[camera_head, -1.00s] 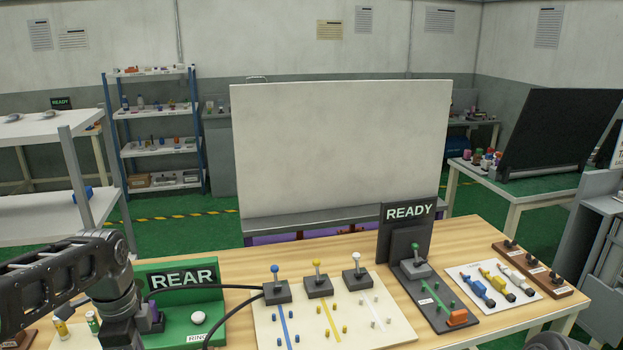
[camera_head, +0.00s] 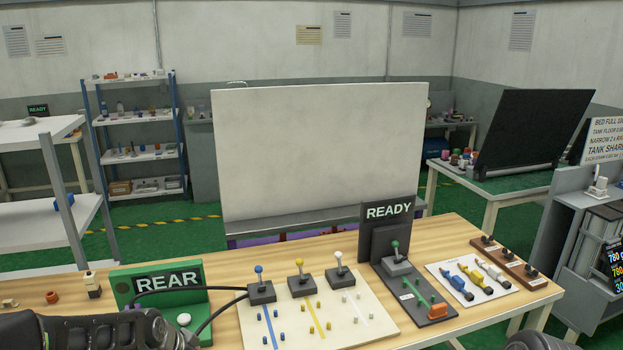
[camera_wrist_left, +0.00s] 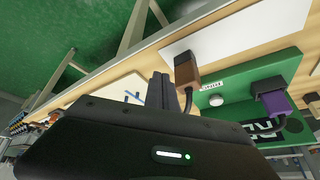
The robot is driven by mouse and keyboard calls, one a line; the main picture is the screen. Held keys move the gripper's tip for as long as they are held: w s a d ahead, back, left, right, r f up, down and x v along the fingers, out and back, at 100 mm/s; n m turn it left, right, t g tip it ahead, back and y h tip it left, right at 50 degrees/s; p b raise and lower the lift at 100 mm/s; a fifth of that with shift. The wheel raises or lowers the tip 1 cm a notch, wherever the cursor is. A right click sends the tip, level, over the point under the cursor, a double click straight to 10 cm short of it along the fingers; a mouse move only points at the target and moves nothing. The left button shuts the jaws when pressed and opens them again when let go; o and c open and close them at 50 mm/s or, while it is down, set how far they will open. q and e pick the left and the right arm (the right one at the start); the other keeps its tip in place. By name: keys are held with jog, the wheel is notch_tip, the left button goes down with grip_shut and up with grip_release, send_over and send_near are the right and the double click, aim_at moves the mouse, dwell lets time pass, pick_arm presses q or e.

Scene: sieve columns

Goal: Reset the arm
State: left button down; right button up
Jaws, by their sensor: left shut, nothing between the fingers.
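My left arm (camera_head: 90,330) crosses the bottom left corner in the head view; its gripper is out of that frame. In the left wrist view my left gripper (camera_wrist_left: 161,88) shows its dark fingers together and empty, above the bench. Beside them is a brown plug (camera_wrist_left: 187,68) with a black cable; I cannot tell whether the fingers touch it. A green board (camera_head: 160,285), marked REAR, stands on the bench; it also shows in the wrist view (camera_wrist_left: 237,122) with a purple plug (camera_wrist_left: 272,103) and a white knob (camera_wrist_left: 216,100). My right gripper is not in view.
On the bench, a white board (camera_head: 362,328) carries three lever switches and coloured strips. A black READY stand (camera_head: 387,212) is right of it, then a panel with coloured connectors (camera_head: 436,268). A big white screen (camera_head: 320,150) stands behind. Black cables loop from the green board.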

pick_arm(q)
jog(key=s+d+f+n+h, duration=0.1)
jog(key=s+d+f+n, duration=0.1)
jog(key=d+f, duration=0.3)
jog(key=s+d+f+n, duration=0.2)
jog(key=s+d+f, duration=0.1)
jog(key=f, duration=0.4)
jog(key=s+d+f+n+g, duration=0.1)
jog(key=s+d+f+g, duration=0.1)
jog(key=s+d+f, duration=0.2)
jog(key=s+d+f+n+g+h, duration=0.1)
jog(key=s+d+f, duration=0.4)
jog(key=s+f, duration=0.6)
jog(key=s+n+g, duration=0.1)
jog(key=s, duration=0.6)
jog(key=shift+s+g+h, duration=0.25)
jog(key=shift+g+h, duration=0.05)
jog(key=shift+g, duration=0.1)
jog(key=shift+d, duration=0.1)
